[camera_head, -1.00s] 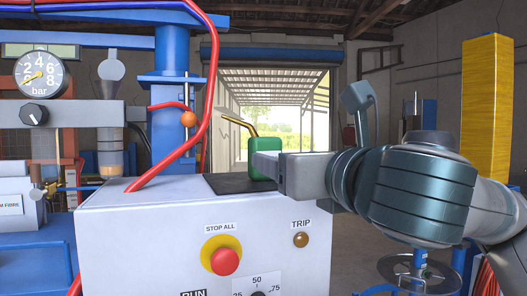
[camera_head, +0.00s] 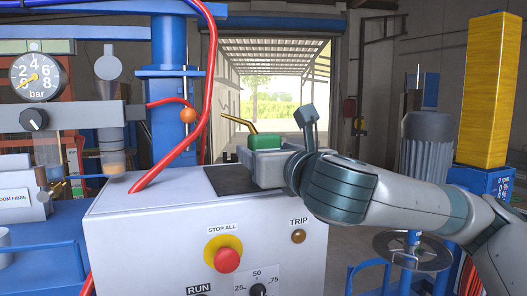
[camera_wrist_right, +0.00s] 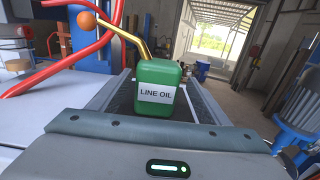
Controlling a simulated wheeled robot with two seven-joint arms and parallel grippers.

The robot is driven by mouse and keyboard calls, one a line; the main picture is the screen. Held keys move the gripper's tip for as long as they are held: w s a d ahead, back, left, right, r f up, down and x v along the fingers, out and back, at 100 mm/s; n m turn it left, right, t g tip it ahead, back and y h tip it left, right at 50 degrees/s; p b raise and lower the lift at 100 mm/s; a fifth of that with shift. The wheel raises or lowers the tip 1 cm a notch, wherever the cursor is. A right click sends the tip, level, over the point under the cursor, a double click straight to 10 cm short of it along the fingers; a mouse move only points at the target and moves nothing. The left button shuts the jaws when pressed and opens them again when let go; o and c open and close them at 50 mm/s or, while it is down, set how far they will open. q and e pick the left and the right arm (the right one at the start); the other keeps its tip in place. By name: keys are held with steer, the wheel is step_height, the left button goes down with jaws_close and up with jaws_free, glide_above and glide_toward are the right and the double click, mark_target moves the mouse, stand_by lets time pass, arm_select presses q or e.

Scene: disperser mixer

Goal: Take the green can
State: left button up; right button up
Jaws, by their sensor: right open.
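The green can (camera_head: 267,142), with a thin brass-coloured spout, stands on the dark mat (camera_head: 226,180) on top of the white control box. In the right wrist view the can (camera_wrist_right: 158,75) is upright and reads "LINE OIL". My right gripper (camera_head: 256,160) is open, with one finger on each side of the can. Gaps show between the can and the fingers in the wrist view. The gripper hides the can's lower part in the head view. My left gripper is not in view.
The white control box (camera_head: 150,240) has a red stop button (camera_head: 227,260) on its front. A red hose (camera_head: 180,150) with an orange ball (camera_head: 187,115) beside it runs left of the can. A blue column (camera_head: 166,100) stands behind. A grey motor (camera_head: 427,140) stands at the right.

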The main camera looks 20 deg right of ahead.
mark_target(258, 146)
steer(key=p, duration=0.1)
steer(key=w+p, duration=0.1)
steer(key=w, duration=0.1)
steer(key=shift+w+a+r+p, duration=0.2)
steer(key=shift+w+r+p, duration=0.05)
steer(key=shift+p, duration=0.15)
steer(key=shift+w+a+p, duration=0.1)
steer(key=shift+w+p, duration=0.5)
steer(key=shift+w, duration=0.25)
steer(key=shift+w+f, duration=0.25)
steer(key=shift+w, duration=0.3)
steer(key=shift+c, duration=0.3)
steer(key=c, duration=1.2)
steer(key=shift+r, duration=0.15)
